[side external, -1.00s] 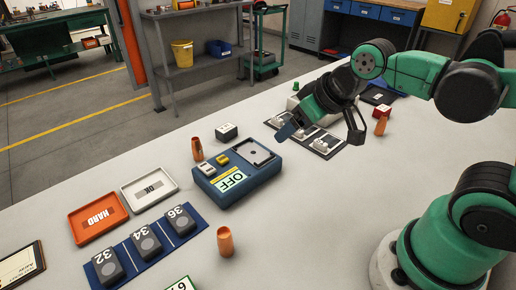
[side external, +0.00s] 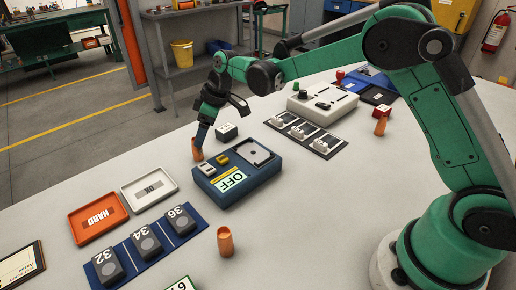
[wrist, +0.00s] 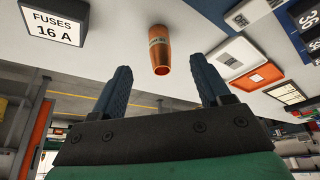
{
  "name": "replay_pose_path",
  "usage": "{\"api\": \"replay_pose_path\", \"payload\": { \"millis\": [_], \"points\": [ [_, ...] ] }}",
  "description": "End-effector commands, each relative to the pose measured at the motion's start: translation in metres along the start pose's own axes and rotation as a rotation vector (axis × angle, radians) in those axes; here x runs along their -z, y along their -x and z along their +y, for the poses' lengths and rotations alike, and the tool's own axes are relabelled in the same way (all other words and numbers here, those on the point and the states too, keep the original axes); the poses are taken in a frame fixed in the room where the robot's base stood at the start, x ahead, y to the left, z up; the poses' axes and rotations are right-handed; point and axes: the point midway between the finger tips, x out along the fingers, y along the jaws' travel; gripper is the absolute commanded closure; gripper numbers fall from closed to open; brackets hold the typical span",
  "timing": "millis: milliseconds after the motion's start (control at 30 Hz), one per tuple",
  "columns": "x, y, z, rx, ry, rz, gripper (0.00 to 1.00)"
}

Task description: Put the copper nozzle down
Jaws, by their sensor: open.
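A copper nozzle (side external: 197,154) stands upright on the table at the left rear corner of the blue meter. My gripper (side external: 199,142) points down right over it, and the blue fingers hide part of the nozzle in the side view. In the wrist view my gripper (wrist: 161,66) is open, and the same nozzle (wrist: 158,48) shows between and beyond the fingertips with a visible gap on each side. A second copper nozzle (side external: 225,242) stands in front of the meter. A third (side external: 380,126) stands at the right.
The blue meter (side external: 218,200) with an OFF display is close on the right. The fuses box (side external: 227,132) is behind it, also in the wrist view (wrist: 52,22). The OK tray (side external: 149,206) and HARD tray (side external: 75,230) lie to the left.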

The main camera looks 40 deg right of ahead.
Motion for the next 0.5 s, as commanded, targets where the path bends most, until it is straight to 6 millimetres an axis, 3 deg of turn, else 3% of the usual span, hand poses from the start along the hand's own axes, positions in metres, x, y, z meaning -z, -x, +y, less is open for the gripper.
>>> {"api": "replay_pose_path", "payload": {
  "millis": [300,500],
  "points": [
    [0.001,-0.039,0.000,0.002,0.003,0.000,0.30],
    [0.000,-0.054,0.000,0.001,0.002,0.000,0.30]
  ]
}}
